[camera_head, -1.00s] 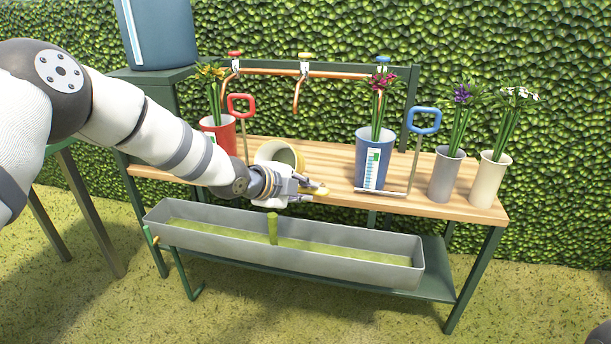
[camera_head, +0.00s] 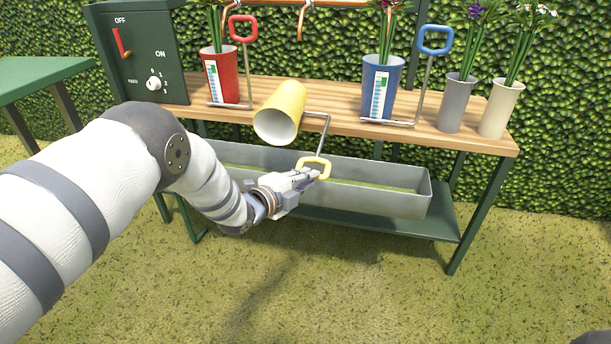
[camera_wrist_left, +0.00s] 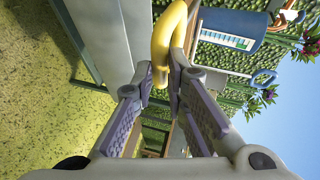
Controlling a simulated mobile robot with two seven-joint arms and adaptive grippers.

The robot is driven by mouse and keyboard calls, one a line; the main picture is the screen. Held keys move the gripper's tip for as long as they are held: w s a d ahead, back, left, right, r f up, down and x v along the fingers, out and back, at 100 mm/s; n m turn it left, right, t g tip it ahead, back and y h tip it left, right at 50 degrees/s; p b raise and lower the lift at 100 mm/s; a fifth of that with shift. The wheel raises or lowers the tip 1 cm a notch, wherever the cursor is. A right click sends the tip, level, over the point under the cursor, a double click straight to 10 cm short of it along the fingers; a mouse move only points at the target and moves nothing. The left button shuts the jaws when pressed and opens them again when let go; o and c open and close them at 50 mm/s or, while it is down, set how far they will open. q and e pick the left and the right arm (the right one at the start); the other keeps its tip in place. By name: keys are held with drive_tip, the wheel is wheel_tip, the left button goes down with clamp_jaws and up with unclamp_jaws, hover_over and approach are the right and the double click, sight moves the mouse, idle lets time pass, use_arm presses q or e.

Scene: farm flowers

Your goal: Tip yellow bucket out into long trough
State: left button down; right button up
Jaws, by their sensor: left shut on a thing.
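The yellow bucket (camera_head: 283,105) is tilted well over at the bench's front edge, its pale open mouth facing forward and down above the long grey trough (camera_head: 400,203). No contents show in the mouth. A metal rod runs from the bucket to a yellow loop handle (camera_head: 312,161). My left gripper (camera_head: 319,174) is shut on this handle, in front of the trough. In the left wrist view the yellow handle (camera_wrist_left: 160,45) passes between the fingers (camera_wrist_left: 160,85). My left arm hides the trough's left part. My right gripper is not in view.
A red bucket (camera_head: 225,85) and a blue bucket (camera_head: 380,95) with side handles stand on the wooden bench (camera_head: 330,105). Grey (camera_head: 457,105) and cream (camera_head: 498,112) flower pots stand right. A green control box (camera_head: 145,65) is at left. Grass in front is clear.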

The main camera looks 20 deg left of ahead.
use_arm(q)
drive_tip(key=shift+f, duration=0.2)
drive_tip(key=c, duration=1.6)
unclamp_jaws()
drive_tip(key=v, duration=1.2)
